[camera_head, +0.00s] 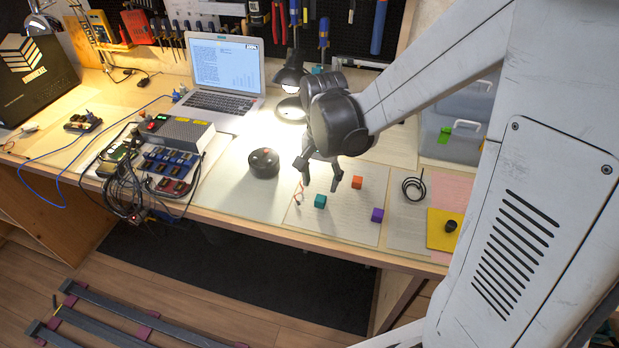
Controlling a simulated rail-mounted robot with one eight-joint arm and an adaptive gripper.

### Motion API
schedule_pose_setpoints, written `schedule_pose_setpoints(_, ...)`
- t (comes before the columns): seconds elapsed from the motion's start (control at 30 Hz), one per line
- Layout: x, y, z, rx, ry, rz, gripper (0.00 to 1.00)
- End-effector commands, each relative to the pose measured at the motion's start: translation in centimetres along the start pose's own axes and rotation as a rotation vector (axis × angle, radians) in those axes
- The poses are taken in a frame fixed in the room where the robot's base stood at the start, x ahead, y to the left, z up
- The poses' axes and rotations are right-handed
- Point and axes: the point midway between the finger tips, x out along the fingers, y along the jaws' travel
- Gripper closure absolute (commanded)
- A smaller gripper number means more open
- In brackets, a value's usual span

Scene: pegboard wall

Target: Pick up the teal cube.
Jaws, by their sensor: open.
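The teal cube (320,201) sits on a pale sheet on the workbench, near the bench's front edge. My gripper (321,183) is open and empty, pointing down above the bench. In this view its fingers appear just above and to either side of the teal cube, and I cannot tell their exact height. The cube is fully visible and apart from the fingers.
An orange cube (357,182) and a purple cube (377,215) lie right of the teal cube. A laptop (222,75), electronics (170,165) and a lamp (290,77) stand farther left and behind.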

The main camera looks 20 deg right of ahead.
Motion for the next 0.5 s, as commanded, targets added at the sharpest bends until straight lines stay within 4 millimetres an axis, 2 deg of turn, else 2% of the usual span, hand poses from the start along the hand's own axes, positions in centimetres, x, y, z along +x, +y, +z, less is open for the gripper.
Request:
schedule_pose_setpoints(0.1,1.6,0.0,-0.1,0.0,0.0,0.0,0.56)
schedule_pose_setpoints(0.37,3.2,0.0,-0.1,0.0,0.0,0.0,0.56)
schedule_pose_setpoints(0.5,5.2,0.1,-0.3,0.0,0.0,0.0,0.56)
